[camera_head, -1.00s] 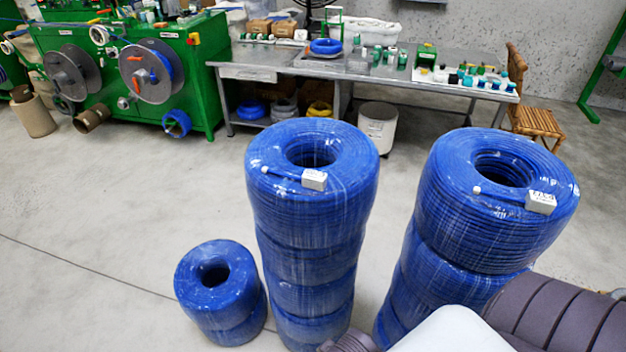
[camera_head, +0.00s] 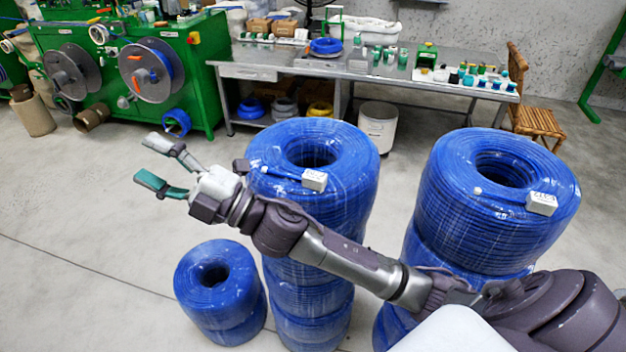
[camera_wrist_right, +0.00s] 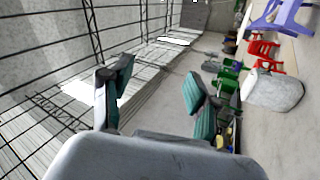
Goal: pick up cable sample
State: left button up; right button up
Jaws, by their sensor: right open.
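Blue wrapped cable coils stand in stacks on the floor. The tall middle stack (camera_head: 312,190) has a short blue cable piece with a white tag (camera_head: 314,180) on its top coil. The tall right stack (camera_head: 500,215) has a similar cable piece with a white tag (camera_head: 541,203) on top. A short stack (camera_head: 216,290) stands at the lower left. My right gripper (camera_head: 160,168) is open and empty, left of the middle stack's top. Its arm crosses in front of the middle stack. In the right wrist view the open fingers (camera_wrist_right: 157,95) have nothing between them. My left gripper is not visible.
A metal workbench (camera_head: 300,66) with a blue coil (camera_head: 326,46) and small bottles stands behind. A green machine (camera_head: 130,70) with reels is at the back left, a wooden chair (camera_head: 535,118) at the back right. The floor at left is clear.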

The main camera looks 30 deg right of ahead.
jog(key=s+a+r+n+g+y, duration=0.2)
jog(key=a+n+g+y, duration=0.25)
jog(key=n+g, duration=0.45)
jog(key=n+g+h, duration=0.8)
jog(key=n+h, duration=0.2)
jog(key=h, duration=1)
send_near(313, 174)
jog(key=shift+h, duration=0.25)
jog(key=f, duration=0.4)
jog(key=shift+w+d+f, duration=0.15)
jog(key=shift+d+f, duration=0.1)
jog(key=shift+a+f, duration=0.15)
jog(key=shift+f, duration=0.35)
jog(key=f, duration=0.1)
jog(key=f+p, duration=0.1)
jog(key=f, duration=0.1)
jog(key=f+p, duration=0.1)
jog(key=shift+a+f, duration=0.2)
jog(key=shift+a, duration=0.1)
jog(key=shift+f, duration=0.2)
grip_shut()
